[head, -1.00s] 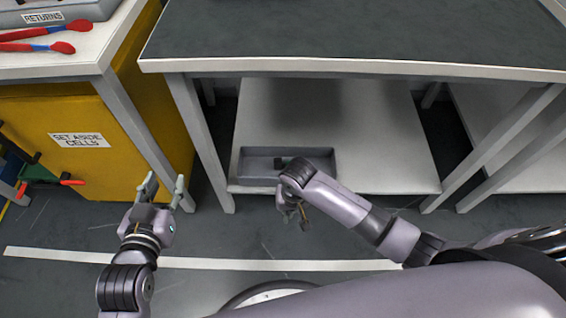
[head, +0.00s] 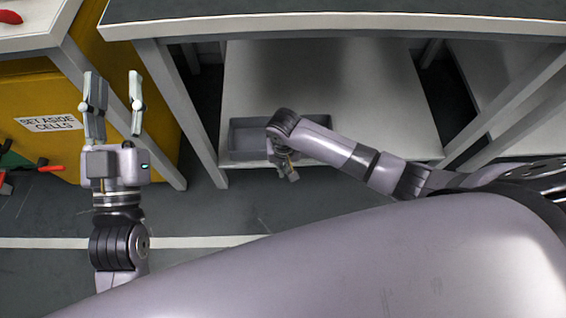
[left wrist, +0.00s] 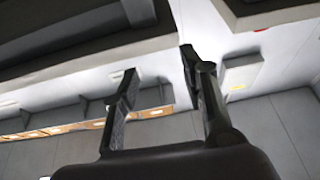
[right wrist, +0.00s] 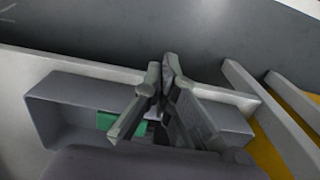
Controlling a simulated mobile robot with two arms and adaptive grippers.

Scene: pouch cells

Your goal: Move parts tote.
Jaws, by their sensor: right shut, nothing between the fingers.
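The parts tote (head: 243,155), a shallow grey open-topped tray, sits at the front edge of the low shelf under the bench. It also shows in the right wrist view (right wrist: 42,105), with a green piece (right wrist: 108,121) inside. My right gripper (head: 291,175) is shut and empty at the tote's front side; its forearm hides the tote's right part. In the right wrist view my right fingers (right wrist: 163,66) overlap the tote; contact cannot be told. My left gripper (head: 115,82) is open and empty, left of the tote and apart from it.
The pale low shelf (head: 330,75) is clear behind the tote. The bench top (head: 340,9) overhangs it. A bench leg (head: 178,110) stands between my left gripper and the tote. A yellow cabinet (head: 30,90) labelled "SET ASIDE CELLS" is at the left.

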